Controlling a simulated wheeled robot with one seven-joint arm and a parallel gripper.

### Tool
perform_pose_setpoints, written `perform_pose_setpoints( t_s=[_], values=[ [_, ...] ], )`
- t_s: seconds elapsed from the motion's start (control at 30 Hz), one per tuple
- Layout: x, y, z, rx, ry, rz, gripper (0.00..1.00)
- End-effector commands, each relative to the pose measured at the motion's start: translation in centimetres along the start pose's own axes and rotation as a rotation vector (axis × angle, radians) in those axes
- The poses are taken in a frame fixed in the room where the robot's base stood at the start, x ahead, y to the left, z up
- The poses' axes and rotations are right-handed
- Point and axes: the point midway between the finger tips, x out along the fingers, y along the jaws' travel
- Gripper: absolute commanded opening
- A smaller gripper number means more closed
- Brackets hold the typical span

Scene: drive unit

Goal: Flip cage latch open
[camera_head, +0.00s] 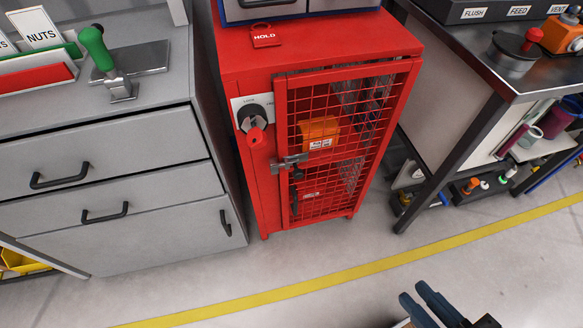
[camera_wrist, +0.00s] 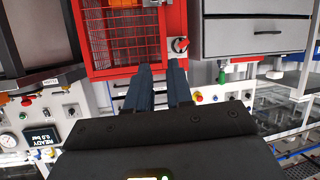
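The red cage (camera_head: 240,62) stands on the floor in the middle of the head view, its mesh door (camera_head: 345,128) closed. The grey metal cage latch (camera_head: 290,163) lies across the door's left edge and the frame, with a dark part hanging below it. My gripper (camera_head: 412,290) is at the lower right of the head view, well apart from the latch and in front of the cage. In the wrist view, my gripper (camera_wrist: 160,66) is open and empty, with a gap between its two dark fingers. The cage (camera_wrist: 100,73) appears upside down there.
A rotary switch with a red handle (camera_head: 256,135) sits above the latch on the cage's left post. A grey drawer cabinet (camera_head: 110,155) stands left; a workbench (camera_head: 470,140) stands right. The floor before the cage is clear, crossed by a yellow line (camera_head: 350,273).

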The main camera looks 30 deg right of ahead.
Motion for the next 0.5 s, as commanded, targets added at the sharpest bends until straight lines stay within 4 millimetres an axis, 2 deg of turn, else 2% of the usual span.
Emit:
perform_pose_setpoints(
  t_s=[0.03, 0.2, 0.5],
  values=[
    [1.5, -0.1, 0.9, -0.021, -0.021, -0.001, 0.16],
    [6.1, -0.4, 4.4, -0.104, -0.124, -0.021, 0.0],
    [14.4, -1.1, 8.5, -0.247, -0.291, -0.098, 0.0]
  ],
)
